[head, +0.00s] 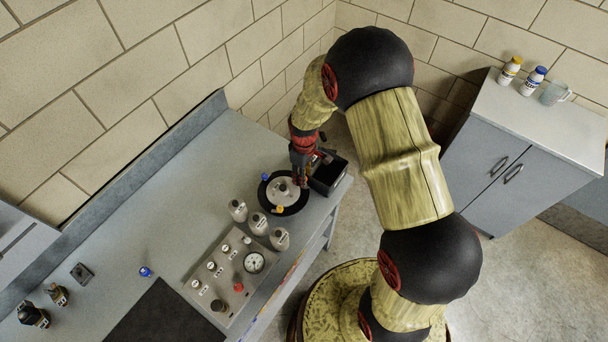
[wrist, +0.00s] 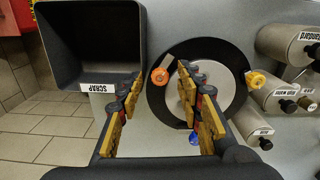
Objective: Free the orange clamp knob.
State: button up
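A round grey lid (wrist: 215,95) sits in a black ring with coloured clamp knobs around it; in the head view the lid (head: 283,191) is near the bench's far end. The orange clamp knob (wrist: 159,75) is at the ring's left edge in the wrist view, beside a small grey tab. My gripper (wrist: 160,80) is open and empty, its fingers to either side of the orange knob in the picture. Contact cannot be told. In the head view my gripper (head: 301,172) is over the ring's far edge, and the orange knob is hidden there.
A yellow knob (wrist: 256,79) and a blue knob (wrist: 193,138) are also on the ring. A black bin marked SCRAP (wrist: 97,87) stands close beside it. Several grey canisters (head: 259,223) and a gauge panel (head: 226,270) stand nearer on the bench.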

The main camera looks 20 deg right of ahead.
notch_tip(320, 180, up, 12)
jog(key=shift+f, duration=0.15)
dwell(0.7)
jog(key=s+r+m+t+b, duration=0.2)
jog(key=s+r+m+b, duration=0.2)
jog(key=s+b, duration=0.3)
jog(key=s+r+m+t+b, duration=0.3)
jog(key=s+r+b, duration=0.4)
jog(key=s, duration=0.8)
jog(key=shift+s+r+m+t+b, duration=0.3)
jog(key=shift+m+b, duration=0.1)
jog(key=shift+m, duration=0.2)
